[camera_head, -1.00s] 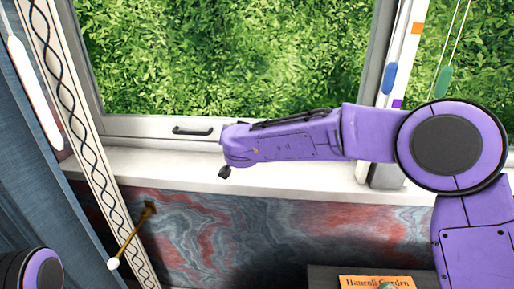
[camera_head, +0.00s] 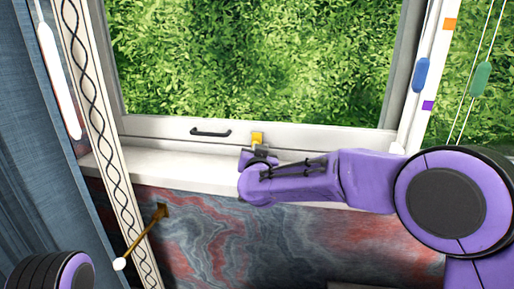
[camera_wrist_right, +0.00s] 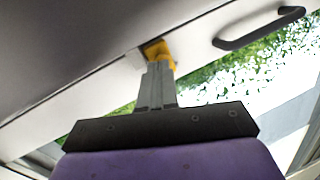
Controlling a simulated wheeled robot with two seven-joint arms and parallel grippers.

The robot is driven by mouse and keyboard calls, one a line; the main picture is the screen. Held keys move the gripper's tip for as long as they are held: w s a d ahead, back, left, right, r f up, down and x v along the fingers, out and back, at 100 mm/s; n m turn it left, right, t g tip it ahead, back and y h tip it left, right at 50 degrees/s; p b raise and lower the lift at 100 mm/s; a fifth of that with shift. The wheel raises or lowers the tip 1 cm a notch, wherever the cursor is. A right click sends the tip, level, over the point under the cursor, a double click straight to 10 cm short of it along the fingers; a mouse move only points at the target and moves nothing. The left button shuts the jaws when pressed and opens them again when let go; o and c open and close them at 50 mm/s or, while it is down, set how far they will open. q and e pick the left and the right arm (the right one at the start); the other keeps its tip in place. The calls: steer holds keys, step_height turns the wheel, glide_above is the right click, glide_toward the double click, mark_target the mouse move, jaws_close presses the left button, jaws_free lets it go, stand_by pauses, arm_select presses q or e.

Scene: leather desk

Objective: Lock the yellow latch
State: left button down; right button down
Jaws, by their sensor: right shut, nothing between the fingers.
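The yellow latch (camera_head: 257,137) sits on the bottom rail of the window frame, right of the black handle. In the right wrist view the yellow latch (camera_wrist_right: 163,50) shows just beyond my fingertips. My right gripper (camera_head: 258,150) is shut and empty, pointing at the window frame directly below the latch. In the wrist view its grey fingers (camera_wrist_right: 159,68) are together, their tips overlapping the latch's lower part. I cannot tell whether they touch it. My left gripper is out of view; only part of my left arm shows at the lower left.
The black window handle (camera_head: 210,132) is left of the latch. The white sill (camera_head: 170,170) runs below the window. A brass rod with a white knob (camera_head: 120,264) sticks out from the marbled wall. A blue curtain (camera_head: 40,150) hangs at left. Cords with blue and green pulls hang at right.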

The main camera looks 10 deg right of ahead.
steer(key=shift+w+f, duration=0.15)
steer(key=shift+f, duration=0.15)
stand_by(0.5)
